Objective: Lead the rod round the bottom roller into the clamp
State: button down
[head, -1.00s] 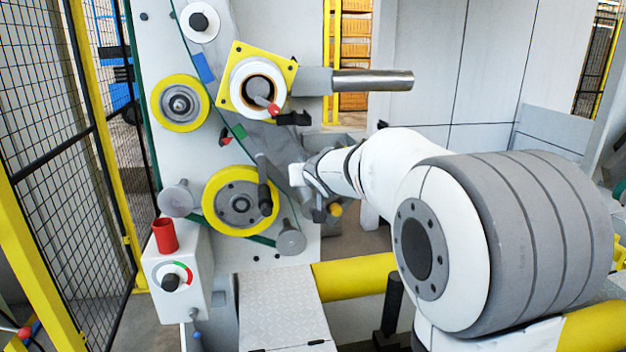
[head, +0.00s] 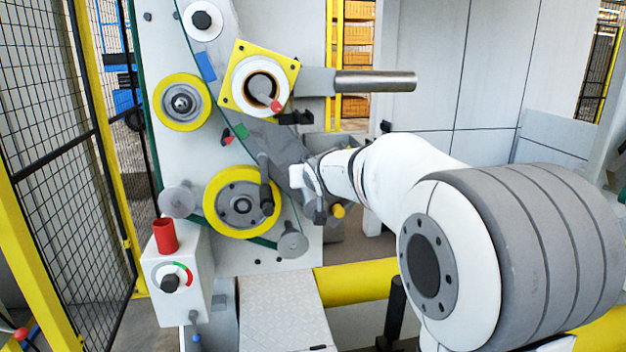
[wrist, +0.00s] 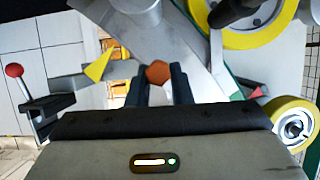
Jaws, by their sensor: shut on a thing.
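My gripper (head: 301,178) is just right of the bottom roller (head: 212,203), a grey wheel with a yellow rim. In the wrist view my gripper's dark fingers (wrist: 158,80) are shut on a brown-orange six-sided piece, seemingly the end of the rod (wrist: 158,74). The rest of the rod cannot be made out. The bottom roller's yellow rim (wrist: 275,33) is at the top right there. The clamp, apparently the black jaw piece with a red ball lever (head: 295,118), is above my gripper. In the wrist view the clamp (wrist: 45,106) is at the left, apart from the fingers.
A second yellow-rimmed roller (head: 164,103) is at the upper left. A yellow square plate (head: 285,72) and a steel bar (head: 375,81) stand above my gripper. A black handle (head: 264,172) juts in front of the bottom roller. A control box (head: 190,255) stands lower left.

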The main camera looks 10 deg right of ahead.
jog(key=shift+a+f+b, duration=0.35)
jog(key=shift+f+b, duration=0.2)
jog(key=shift+b, duration=1.05)
jog(key=shift+a+f+b, duration=0.35)
jog(key=shift+f+b, duration=0.2)
jog(key=shift+b, duration=1.05)
jog(key=a+f+b, duration=0.1)
jog(key=f+b, duration=0.1)
jog(key=b, duration=0.1)
jog(key=a+f+b, duration=0.1)
jog(key=a+b, duration=0.1)
jog(key=b, duration=0.2)
jog(key=shift+f, duration=0.35)
jog(key=shift+r+b, duration=0.1)
jog(key=shift+b, duration=0.25)
notch_tip(320, 180, down, 6)
jog(key=b, duration=0.6)
jog(key=shift+d, duration=0.1)
